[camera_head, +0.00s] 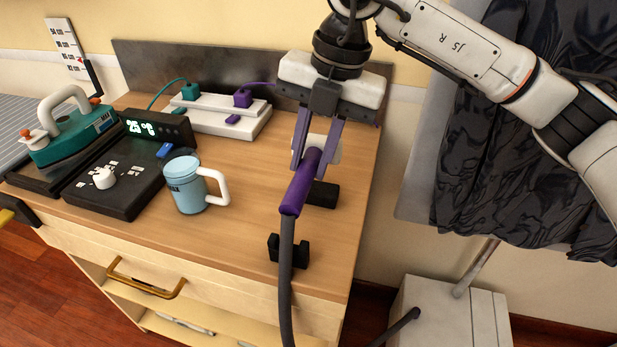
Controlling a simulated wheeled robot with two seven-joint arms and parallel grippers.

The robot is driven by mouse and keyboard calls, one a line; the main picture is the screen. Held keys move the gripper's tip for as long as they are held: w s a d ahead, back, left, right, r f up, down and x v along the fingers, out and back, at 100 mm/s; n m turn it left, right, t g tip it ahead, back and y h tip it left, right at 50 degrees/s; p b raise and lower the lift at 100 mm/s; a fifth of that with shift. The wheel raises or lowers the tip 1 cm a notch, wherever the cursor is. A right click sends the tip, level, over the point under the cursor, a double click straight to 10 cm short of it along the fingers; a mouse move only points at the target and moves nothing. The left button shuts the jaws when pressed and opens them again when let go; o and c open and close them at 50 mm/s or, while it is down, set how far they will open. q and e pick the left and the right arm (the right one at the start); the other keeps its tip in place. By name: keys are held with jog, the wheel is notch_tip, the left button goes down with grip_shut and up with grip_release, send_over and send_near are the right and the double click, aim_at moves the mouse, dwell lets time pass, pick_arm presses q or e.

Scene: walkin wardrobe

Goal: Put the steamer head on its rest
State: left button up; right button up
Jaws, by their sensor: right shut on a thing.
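The steamer head has a purple handle (301,183) and a pale plate (328,149) at its far end, partly hidden by my gripper. A dark grey hose runs from the handle down past the dresser's front edge. My right gripper (315,158) points down and is shut on the handle near the plate. The rest appears as a notched black bracket (289,252) near the front edge and a black block (322,195) behind it. The handle seems to be above and between them; exact height and contact are unclear.
On the wooden dresser top (245,212) stand a blue mug (186,187), a black station with display (118,180), a green iron (75,138) and a white power strip (215,118). Dark cloth (500,150) hangs at right above a white steamer base (450,315).

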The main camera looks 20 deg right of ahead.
aim_at(311, 179)
jog(key=x, duration=0.4)
jog(key=shift+s+d+f, duration=0.1)
jog(key=shift+d+f, duration=0.2)
jog(key=shift+d, duration=0.05)
jog(key=shift+f+b, duration=0.4)
jog(key=shift+f, duration=0.1)
jog(key=o, duration=1)
jog(key=shift+r, duration=0.15)
jog(key=w+v, duration=0.1)
jog(key=v, duration=1.1)
jog(key=shift+s+r+p, duration=0.35)
jog(key=shift+s+p, duration=0.05)
jog(key=shift+s, duration=0.05)
